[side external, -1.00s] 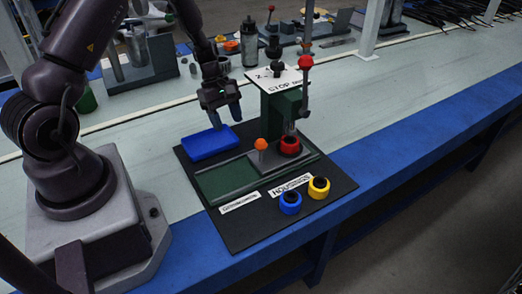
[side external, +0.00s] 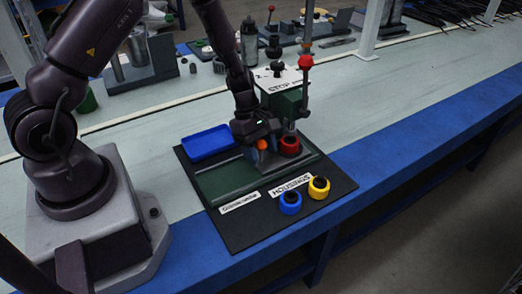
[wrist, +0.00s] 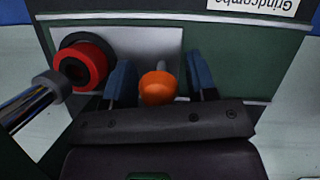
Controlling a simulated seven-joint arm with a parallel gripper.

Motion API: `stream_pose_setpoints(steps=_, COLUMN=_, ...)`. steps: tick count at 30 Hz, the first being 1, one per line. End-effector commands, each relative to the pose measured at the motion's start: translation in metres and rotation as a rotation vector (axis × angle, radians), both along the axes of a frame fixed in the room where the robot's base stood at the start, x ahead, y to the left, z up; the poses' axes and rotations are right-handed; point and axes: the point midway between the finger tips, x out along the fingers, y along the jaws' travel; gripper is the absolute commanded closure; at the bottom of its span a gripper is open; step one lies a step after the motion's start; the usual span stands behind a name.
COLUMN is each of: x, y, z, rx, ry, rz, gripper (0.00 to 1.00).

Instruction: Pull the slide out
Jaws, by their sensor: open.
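The slide is a grey plate (side external: 235,184) on the green base of the press, with an orange ball knob (side external: 262,144) standing on it. In the wrist view the orange knob (wrist: 158,88) sits between the two blue fingers of my gripper (wrist: 160,82), with gaps on both sides. My gripper (side external: 262,152) is open, down around the knob in the side view, and partly hides it. A red ring-shaped part (side external: 290,146) with a dark centre sits on the slide just right of my gripper. It also shows in the wrist view (wrist: 82,64).
The green press column (side external: 285,102) with a red-knobbed lever (side external: 306,63) stands close behind the red part. An empty blue tray (side external: 208,143) lies to the left. A blue ring (side external: 290,203) and a yellow ring (side external: 318,188) lie on the black mat (side external: 240,232) in front.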

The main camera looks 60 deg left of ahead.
Motion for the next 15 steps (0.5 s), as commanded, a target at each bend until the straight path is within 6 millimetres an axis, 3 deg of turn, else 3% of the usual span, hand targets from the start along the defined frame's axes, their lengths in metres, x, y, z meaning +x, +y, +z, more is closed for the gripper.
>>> stream_pose_setpoints(steps=10, x=0.0003, y=-0.0015, z=-0.0043, rx=-0.001, ry=0.0, rz=0.0, gripper=0.48)
stream_pose_setpoints(steps=15, x=0.0003, y=-0.0014, z=-0.0042, rx=0.0, ry=0.0, rz=0.0, gripper=0.87)
